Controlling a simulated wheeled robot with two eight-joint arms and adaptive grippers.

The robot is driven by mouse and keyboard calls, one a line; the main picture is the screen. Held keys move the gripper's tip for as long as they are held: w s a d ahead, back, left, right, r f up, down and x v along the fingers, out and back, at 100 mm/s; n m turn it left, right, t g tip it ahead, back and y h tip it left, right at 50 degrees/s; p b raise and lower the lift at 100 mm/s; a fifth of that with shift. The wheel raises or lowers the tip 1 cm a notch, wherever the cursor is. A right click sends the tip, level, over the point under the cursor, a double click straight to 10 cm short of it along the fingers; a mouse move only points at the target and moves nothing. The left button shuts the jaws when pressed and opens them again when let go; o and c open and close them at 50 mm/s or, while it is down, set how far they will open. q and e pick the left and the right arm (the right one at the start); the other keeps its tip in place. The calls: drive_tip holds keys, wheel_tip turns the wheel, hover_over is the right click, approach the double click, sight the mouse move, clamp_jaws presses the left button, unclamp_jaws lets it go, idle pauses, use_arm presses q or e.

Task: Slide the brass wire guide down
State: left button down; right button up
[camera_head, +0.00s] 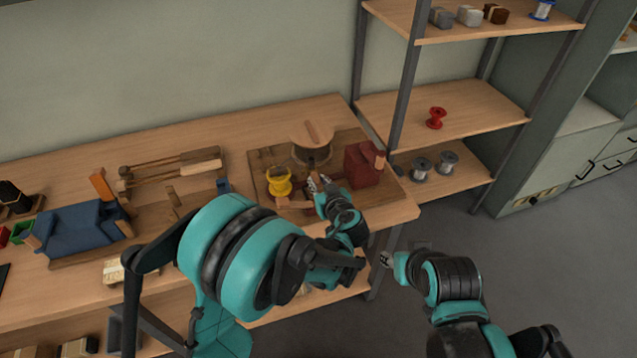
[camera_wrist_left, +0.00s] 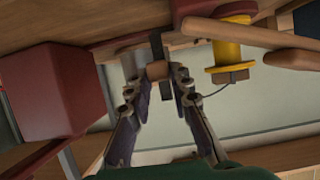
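The brass wire guide (camera_wrist_left: 158,71) shows in the left wrist view as a small brown-orange block on a dark upright bar (camera_wrist_left: 157,48). My left gripper (camera_wrist_left: 159,76) has one finger on each side of it, and the block fills the gap between the fingertips. In the head view my left gripper (camera_head: 318,184) is over the wooden board, between the yellow spool and the dark red block; the guide is too small and covered to make out there. My right gripper (camera_head: 386,259) is low, off the table's front edge, with its finger state unclear.
The yellow spool (camera_head: 279,181) stands left of my left gripper, the dark red block (camera_head: 363,166) right, and a large wooden-topped reel (camera_head: 311,148) behind. A shelf rack (camera_head: 445,109) stands at right.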

use_arm(q)
drive_tip(key=shift+f, duration=1.6)
drive_tip(key=c, duration=1.4)
unclamp_jaws()
drive_tip(key=shift+o, duration=0.2)
drive_tip(key=v, duration=0.7)
drive_tip(key=shift+s, duration=0.3)
